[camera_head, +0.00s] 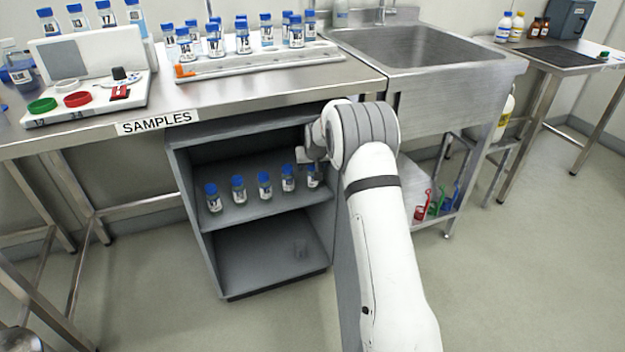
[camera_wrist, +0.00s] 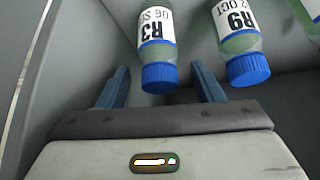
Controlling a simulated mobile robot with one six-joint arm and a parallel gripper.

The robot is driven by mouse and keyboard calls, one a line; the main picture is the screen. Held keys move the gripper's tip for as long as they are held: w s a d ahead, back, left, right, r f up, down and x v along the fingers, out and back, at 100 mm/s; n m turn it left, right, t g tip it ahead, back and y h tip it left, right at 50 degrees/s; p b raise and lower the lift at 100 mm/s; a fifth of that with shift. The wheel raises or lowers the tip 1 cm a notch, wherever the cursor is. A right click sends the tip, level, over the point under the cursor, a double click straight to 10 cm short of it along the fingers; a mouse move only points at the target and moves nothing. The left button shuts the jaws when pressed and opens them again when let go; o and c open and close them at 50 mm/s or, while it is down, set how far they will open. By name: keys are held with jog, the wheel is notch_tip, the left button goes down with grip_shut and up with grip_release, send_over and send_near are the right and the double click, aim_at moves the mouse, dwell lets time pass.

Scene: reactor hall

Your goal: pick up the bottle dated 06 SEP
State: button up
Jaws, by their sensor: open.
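The bottle labelled R3 (camera_wrist: 157,30) shows a date line in the wrist view, upside down, that reads 06 and the start of SEP. It has a blue cap and a white label. My gripper (camera_wrist: 162,86) is open, one finger on each side of its cap in the picture; I cannot tell whether they touch. In the head view my gripper (camera_head: 305,157) is at the right end of the bottle row on the cabinet's upper shelf, partly hidden by my arm. The rightmost bottle (camera_head: 313,178) there, partly hidden, appears to be R3.
A bottle marked R9 (camera_wrist: 238,38), dated OCT, stands close beside R3. Several more blue-capped bottles share the shelf (camera_head: 245,211). A cabinet side wall (camera_wrist: 60,70) is near on the other side. The bench top (camera_head: 250,88) overhangs the open cabinet.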

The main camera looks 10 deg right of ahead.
jog(key=shift+c, duration=0.2)
grip_shut()
dwell(0.4)
jog(key=shift+r+p, duration=0.25)
jog(key=shift+p, duration=0.25)
